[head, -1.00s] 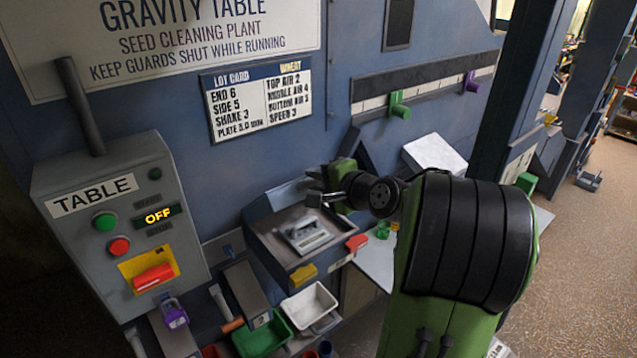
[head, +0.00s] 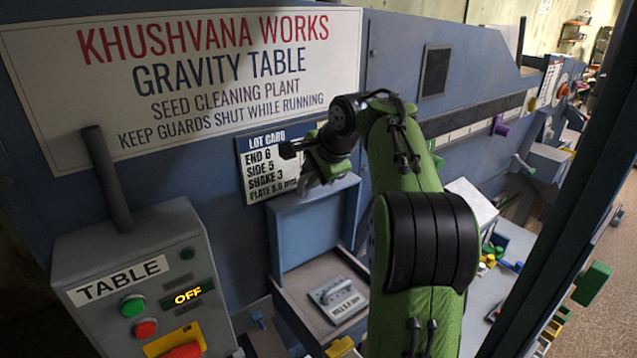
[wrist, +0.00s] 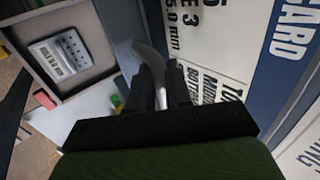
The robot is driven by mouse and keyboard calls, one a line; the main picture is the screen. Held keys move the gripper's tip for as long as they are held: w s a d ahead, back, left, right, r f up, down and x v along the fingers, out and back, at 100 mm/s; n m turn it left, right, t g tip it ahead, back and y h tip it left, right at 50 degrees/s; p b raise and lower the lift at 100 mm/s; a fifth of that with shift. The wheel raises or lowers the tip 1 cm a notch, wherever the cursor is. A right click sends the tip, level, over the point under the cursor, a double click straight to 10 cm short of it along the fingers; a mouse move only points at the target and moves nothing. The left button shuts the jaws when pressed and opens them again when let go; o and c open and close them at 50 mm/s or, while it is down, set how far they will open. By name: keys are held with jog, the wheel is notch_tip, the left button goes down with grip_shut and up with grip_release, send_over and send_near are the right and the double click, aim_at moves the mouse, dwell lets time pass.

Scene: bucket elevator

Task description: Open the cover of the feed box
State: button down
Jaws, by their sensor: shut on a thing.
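The feed box (head: 285,300) is a blue-grey box on the blue machine wall, with its inside in view. Its cover (head: 318,232) stands raised at the back of the box, roughly upright. My gripper (head: 310,183) is at the cover's top edge, in front of the lower part of the lot card. In the wrist view, my gripper (wrist: 160,85) is shut on a curved grey edge of the cover (wrist: 150,62). The open box (wrist: 70,65) shows at the left there. The exact contact is partly hidden by the fingers.
A grey plate with small knobs (head: 338,300) lies inside the box. The TABLE control box (head: 140,285), reading OFF, stands at left. The lot card (head: 265,165) is close behind my gripper. A blue post (head: 575,230) stands at right.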

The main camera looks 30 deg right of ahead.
jog(key=shift+w+a+f+g, duration=0.1)
jog(key=shift+w+f+g, duration=0.3)
jog(key=shift+w, duration=0.15)
jog(key=c, duration=1.2)
grip_release()
jog(key=shift+w, duration=0.1)
jog(key=shift+o, duration=0.2)
jog(key=v, duration=1.6)
jog(key=shift+r, duration=0.1)
